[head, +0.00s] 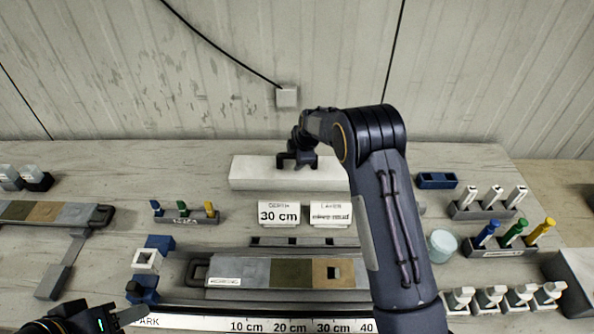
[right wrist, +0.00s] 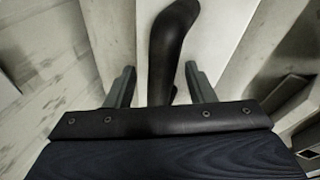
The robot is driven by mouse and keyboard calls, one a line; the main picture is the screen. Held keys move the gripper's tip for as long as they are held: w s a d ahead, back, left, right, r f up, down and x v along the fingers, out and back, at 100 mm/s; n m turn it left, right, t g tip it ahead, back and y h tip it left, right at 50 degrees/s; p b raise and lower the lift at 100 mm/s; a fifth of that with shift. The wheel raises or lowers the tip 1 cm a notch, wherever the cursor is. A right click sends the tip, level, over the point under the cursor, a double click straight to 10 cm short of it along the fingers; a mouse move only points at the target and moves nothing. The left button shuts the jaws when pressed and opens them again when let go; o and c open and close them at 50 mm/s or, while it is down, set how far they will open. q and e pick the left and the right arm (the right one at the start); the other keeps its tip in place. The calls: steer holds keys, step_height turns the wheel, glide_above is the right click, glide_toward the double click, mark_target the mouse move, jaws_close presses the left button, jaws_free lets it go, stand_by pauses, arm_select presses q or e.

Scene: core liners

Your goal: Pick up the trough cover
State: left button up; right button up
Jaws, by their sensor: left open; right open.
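The trough cover looks to be the long white block (head: 262,174) at the back of the bench, with a dark handle on top. My right gripper (head: 297,158) is at that handle, reached over from the right. In the right wrist view the dark handle (right wrist: 172,50) runs between the two open fingers of my right gripper (right wrist: 160,92), and the pale block top (right wrist: 210,35) lies beyond. I cannot tell whether a finger touches the handle. My left gripper (head: 125,316) is at the bottom left, open and empty, far from the cover.
A trough with coloured core sections (head: 290,272) lies in front, behind a centimetre scale (head: 190,321). Sign cards (head: 279,214) stand between trough and cover. Racks with coloured tools (head: 513,240) and a pale blue cup (head: 441,246) are on the right. The wall is close behind.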

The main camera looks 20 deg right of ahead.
steer(key=shift+f+b, duration=0.35)
steer(key=shift+b, duration=0.35)
stand_by(0.6)
